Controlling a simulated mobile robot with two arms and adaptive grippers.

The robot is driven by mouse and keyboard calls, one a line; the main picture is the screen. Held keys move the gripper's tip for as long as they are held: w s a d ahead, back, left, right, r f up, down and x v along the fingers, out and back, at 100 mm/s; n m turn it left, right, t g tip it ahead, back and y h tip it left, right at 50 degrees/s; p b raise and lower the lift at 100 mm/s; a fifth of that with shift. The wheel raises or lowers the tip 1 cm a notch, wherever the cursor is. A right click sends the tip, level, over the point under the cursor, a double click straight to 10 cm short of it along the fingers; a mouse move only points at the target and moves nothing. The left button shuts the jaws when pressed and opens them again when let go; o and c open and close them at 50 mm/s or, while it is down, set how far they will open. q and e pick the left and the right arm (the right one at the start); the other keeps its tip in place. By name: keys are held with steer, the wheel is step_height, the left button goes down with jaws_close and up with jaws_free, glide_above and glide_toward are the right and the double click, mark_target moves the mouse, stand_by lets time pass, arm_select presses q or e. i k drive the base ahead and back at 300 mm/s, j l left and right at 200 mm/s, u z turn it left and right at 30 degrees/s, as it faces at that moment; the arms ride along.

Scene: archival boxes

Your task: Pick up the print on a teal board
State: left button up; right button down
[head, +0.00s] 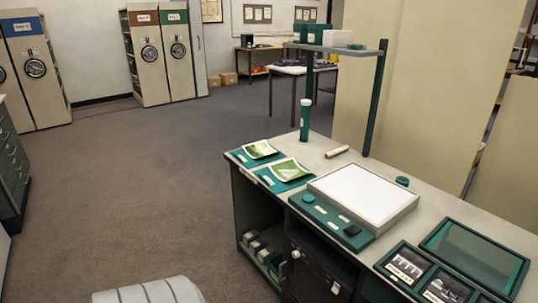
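Two prints on teal boards lie near the far left end of the workbench. The farther print (260,149) is pale green with a light border and lies on a teal board (239,156). The nearer print (287,169) is green and lies on a second teal board (270,182). Both prints look slightly curled. Each board has a small white label at its front edge.
A capped green tube (305,120) stands behind the prints, near a shelf post. A white light panel (364,193) is to their right, then dark framed photos (406,265) and a green tray (475,257). Open carpet (150,195) lies left of the bench (330,146).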

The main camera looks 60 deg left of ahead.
mark_target(260, 152)
steer(key=u, duration=1.95)
steer(key=z, duration=0.35)
steer(key=i+j+z, duration=0.45)
steer(key=j+z, duration=0.3)
steer(key=i+j+z, duration=0.15)
steer(key=j+z, duration=0.2)
steer(key=i+j+z, duration=0.15)
steer(key=j, duration=0.75)
steer(key=i+j+z, duration=0.1)
steer(key=j, duration=0.8)
steer(key=i+j+z, duration=0.15)
steer(key=j, duration=0.75)
steer(key=k, duration=0.05)
